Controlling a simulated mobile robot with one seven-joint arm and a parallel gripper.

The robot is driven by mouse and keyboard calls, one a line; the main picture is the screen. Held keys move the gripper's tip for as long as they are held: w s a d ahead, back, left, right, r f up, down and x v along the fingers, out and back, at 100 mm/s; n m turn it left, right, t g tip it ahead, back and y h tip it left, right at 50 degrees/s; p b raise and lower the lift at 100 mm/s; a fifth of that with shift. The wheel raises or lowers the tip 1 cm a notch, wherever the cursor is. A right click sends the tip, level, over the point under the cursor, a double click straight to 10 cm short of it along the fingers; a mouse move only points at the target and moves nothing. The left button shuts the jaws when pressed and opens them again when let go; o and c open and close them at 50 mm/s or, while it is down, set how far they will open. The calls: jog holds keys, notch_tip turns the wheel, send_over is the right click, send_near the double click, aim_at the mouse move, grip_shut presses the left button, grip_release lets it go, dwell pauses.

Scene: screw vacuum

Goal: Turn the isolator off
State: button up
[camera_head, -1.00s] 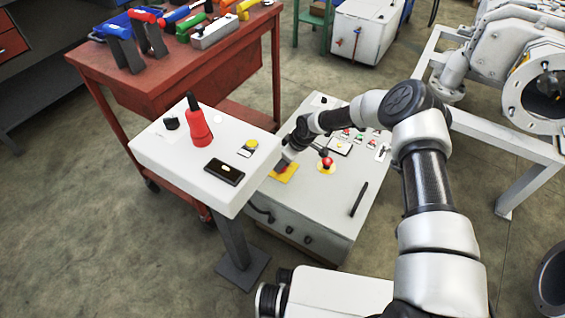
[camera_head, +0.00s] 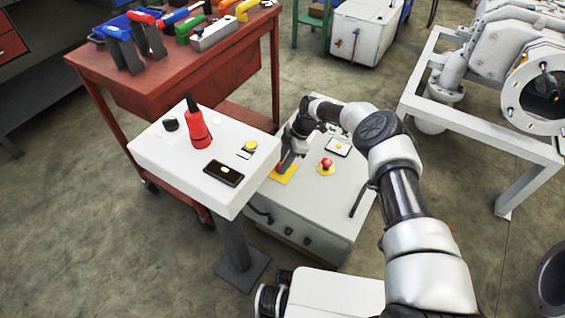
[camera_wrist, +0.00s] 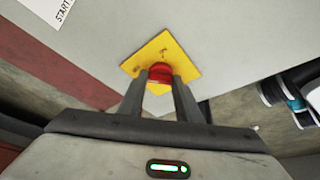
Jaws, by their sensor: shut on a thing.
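The isolator is a red knob (camera_wrist: 160,71) on a square yellow plate (camera_wrist: 184,62), set into the top of a light grey cabinet (camera_head: 330,215). My gripper (camera_wrist: 159,82) has its two fingers on either side of the red knob and is shut on it, in the wrist view. In the head view my gripper (camera_head: 286,165) reaches down onto the yellow plate (camera_head: 286,176) at the cabinet's left. The knob is mostly hidden there by the fingers, and its exact turn angle cannot be told.
A red push button (camera_head: 326,163) on a yellow ring sits right of the isolator. A white pedestal panel (camera_head: 180,160) with a red-bodied device (camera_head: 198,130) stands close on the left. A red tool cart (camera_head: 175,75) is behind it. A white frame (camera_head: 480,120) stands right.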

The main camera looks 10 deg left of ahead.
jog(key=shift+d+n, duration=0.1)
jog(key=shift+n, duration=0.2)
jog(key=o, duration=1)
jog(key=shift+o, duration=0.2)
jog(key=shift+w, duration=0.1)
jog(key=p+v, duration=0.3)
jog(key=v, duration=1.4)
jog(key=shift+r, duration=0.15)
jog(key=shift+w, duration=0.15)
